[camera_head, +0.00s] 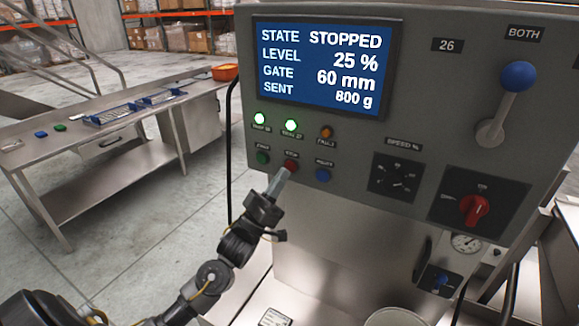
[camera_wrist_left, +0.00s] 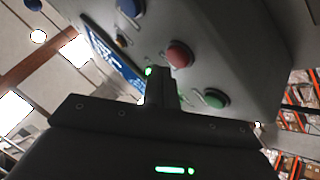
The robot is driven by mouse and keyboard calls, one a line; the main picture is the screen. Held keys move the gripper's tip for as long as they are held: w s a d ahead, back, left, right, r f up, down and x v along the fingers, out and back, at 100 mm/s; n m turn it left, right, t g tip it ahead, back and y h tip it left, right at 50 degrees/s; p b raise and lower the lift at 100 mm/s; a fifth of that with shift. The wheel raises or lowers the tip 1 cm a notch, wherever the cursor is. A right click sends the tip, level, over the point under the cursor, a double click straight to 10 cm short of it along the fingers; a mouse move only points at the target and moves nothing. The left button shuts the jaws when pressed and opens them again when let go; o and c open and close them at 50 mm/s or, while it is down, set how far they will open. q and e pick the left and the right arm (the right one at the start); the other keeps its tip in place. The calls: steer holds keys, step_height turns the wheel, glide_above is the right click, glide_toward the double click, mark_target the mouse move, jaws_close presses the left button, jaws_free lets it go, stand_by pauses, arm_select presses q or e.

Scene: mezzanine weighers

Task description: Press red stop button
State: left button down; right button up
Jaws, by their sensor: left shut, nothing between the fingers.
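The red stop button (camera_head: 290,165) sits in the lower row on the grey control panel, between a green button (camera_head: 262,157) and a blue button (camera_head: 323,174). My left gripper (camera_head: 281,174) is shut and empty, its tips at or just in front of the red button's lower left; I cannot tell whether they touch. In the left wrist view the red button (camera_wrist_left: 179,54) shows just above and right of my fingertips (camera_wrist_left: 160,72), with the green button (camera_wrist_left: 213,98) to the lower right. The screen (camera_head: 322,68) reads STATE STOPPED. My right gripper is not in view.
A blue-knobbed lever (camera_head: 518,77), a speed dial (camera_head: 397,178) and a red rotary switch (camera_head: 474,208) are on the panel's right side. Two green lamps are lit above the buttons. A steel table (camera_head: 100,135) with blue trays stands left. A pale round container (camera_head: 394,317) is below the panel.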

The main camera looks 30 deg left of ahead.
arm_select(q)
steer(key=shift+s+p, duration=0.7)
steer(key=shift+s, duration=1.8)
